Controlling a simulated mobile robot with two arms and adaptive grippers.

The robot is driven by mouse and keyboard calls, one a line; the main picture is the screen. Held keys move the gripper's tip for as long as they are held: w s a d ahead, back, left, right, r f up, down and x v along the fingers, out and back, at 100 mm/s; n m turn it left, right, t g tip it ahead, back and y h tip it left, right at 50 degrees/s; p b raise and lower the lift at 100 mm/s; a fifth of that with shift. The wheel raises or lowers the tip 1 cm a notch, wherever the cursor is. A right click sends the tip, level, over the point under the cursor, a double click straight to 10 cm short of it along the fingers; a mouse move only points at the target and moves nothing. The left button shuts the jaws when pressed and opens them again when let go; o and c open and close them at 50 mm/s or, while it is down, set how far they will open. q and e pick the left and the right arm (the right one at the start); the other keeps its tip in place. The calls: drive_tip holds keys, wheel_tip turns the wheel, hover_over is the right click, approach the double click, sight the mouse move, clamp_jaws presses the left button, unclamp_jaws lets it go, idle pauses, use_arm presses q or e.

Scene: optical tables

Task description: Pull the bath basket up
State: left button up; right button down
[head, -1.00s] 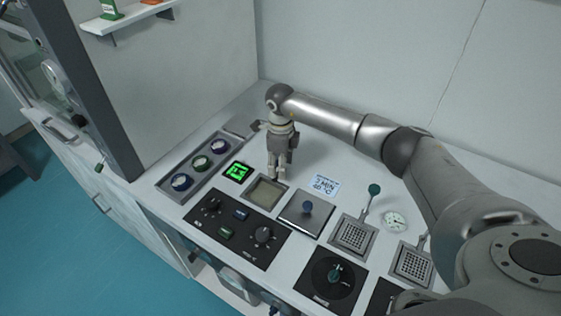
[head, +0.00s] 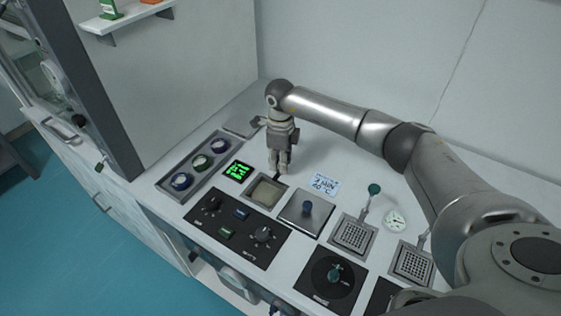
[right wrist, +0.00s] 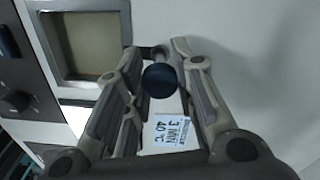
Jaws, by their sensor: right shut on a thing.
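The small square bath (head: 266,190) with a grey rim and beige inside is set into the worktop; it also shows at the upper left of the right wrist view (right wrist: 93,42). My right gripper (head: 279,171) points down just behind the bath. In the right wrist view its fingers (right wrist: 168,50) are closed around a stem with a dark blue round knob (right wrist: 159,80), beside the bath's rim. This appears to be the basket's handle. I cannot make out the basket's body in the bath. My left gripper is not in view.
A flat lid with a blue knob (head: 307,208) and a perforated basket with a green-knobbed handle (head: 353,235) lie to the right. A green-lit screen (head: 237,172), a tray of round jars (head: 200,162) and a control panel (head: 238,229) are near the bath.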

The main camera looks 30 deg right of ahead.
wheel_tip(320, 180, up, 6)
drive_tip(key=shift+f+p, duration=0.2)
drive_tip(key=shift+p, duration=0.35)
drive_tip(key=shift+w+f, duration=0.1)
drive_tip(key=shift+w, duration=0.05)
drive_tip(key=c, duration=1.5)
unclamp_jaws()
drive_tip(key=o, duration=0.3)
wheel_tip(320, 180, up, 12)
